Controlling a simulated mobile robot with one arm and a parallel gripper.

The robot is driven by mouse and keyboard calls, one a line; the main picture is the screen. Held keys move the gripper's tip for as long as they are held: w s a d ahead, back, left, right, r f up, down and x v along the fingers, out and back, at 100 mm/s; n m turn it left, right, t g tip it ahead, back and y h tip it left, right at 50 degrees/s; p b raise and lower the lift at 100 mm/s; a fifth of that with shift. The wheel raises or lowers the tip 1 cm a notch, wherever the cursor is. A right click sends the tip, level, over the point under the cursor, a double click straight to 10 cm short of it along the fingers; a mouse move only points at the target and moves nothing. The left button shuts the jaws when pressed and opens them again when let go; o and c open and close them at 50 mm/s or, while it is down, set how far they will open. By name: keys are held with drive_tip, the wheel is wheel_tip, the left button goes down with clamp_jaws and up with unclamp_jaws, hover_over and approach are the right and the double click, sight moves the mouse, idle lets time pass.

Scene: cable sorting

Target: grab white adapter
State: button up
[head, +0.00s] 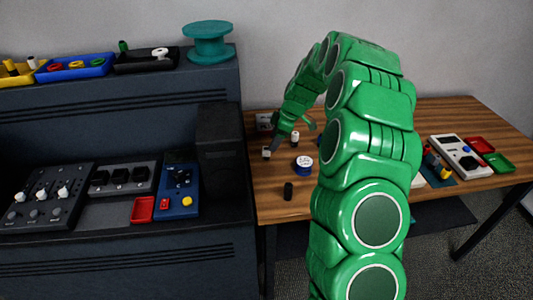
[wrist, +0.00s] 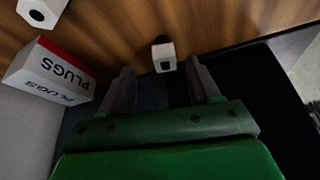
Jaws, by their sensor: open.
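A small white adapter (wrist: 163,55) with a dark face stands on the wooden table in the wrist view, between and just beyond my fingertips. In the head view a small pale block (head: 266,153), which looks like the same adapter, sits near the table's left edge. My gripper (wrist: 159,70) is open, with one finger on each side of the adapter's line, and nothing is held. In the head view my gripper (head: 273,146) reaches down beside the block. Whether the fingers touch it cannot be told.
A white and red PLUGS box (wrist: 50,72) stands left of my fingers. Another white piece with a dark hole (wrist: 42,10) is at the top left. A dark console (head: 220,150) borders the table's left.

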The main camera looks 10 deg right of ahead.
sight(267, 154)
drive_tip(key=shift+a+x, duration=0.25)
drive_tip(key=shift+x, duration=1.1)
drive_tip(key=shift+a+x, duration=0.2)
drive_tip(key=shift+x, duration=1.2)
drive_tip(key=shift+s+r, duration=0.15)
drive_tip(key=shift+r, duration=0.05)
drive_tip(key=shift+c, duration=0.3)
drive_tip(key=c, duration=1)
